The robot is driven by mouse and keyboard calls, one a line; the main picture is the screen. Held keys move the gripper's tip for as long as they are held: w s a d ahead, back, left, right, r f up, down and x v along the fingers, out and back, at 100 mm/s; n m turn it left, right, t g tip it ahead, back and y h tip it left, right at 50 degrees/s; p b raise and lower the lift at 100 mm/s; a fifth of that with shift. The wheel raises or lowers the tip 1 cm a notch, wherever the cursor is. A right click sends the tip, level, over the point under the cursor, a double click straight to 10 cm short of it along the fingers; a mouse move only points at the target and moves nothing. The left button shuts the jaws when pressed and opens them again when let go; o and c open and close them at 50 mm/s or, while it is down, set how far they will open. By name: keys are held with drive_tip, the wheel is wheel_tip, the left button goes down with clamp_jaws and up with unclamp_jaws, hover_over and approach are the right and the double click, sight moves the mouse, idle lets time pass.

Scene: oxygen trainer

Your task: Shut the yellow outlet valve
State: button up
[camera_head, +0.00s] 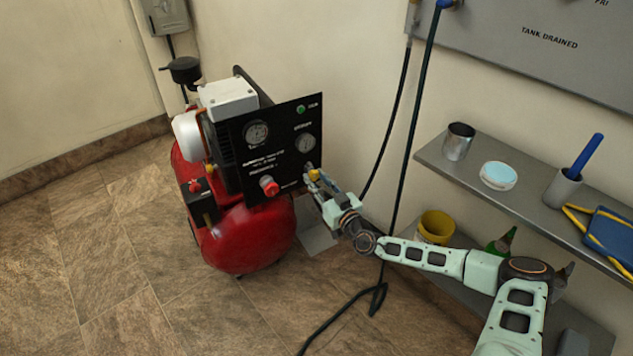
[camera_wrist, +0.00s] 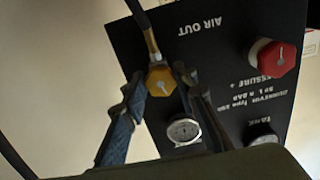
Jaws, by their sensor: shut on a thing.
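The yellow outlet valve (camera_head: 315,174) sits at the lower right of the compressor's black panel (camera_head: 283,150). In the wrist view the yellow valve knob (camera_wrist: 161,81) lies between my fingertips, near the "AIR OUT" lettering, with a brass fitting and dark hose beside it. My gripper (camera_head: 318,180) is shut on the knob, reaching in from the right; it also shows in the wrist view (camera_wrist: 162,88). The fingers partly hide the knob in the head view.
A red pressure knob (camera_head: 269,186) is left of the valve, with gauges (camera_head: 256,133) above. The red tank (camera_head: 250,238) is below. A dark hose (camera_head: 392,120) hangs along the wall. A grey shelf (camera_head: 520,190) with a cup and tools stands right. Floor at left is clear.

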drive_tip(key=shift+m+b, duration=0.35)
drive_tip(key=shift+m, duration=0.95)
drive_tip(key=o, duration=1.2)
drive_tip(key=shift+c, duration=0.2)
drive_tip(key=shift+s, duration=0.1)
drive_tip(key=v, duration=1.2)
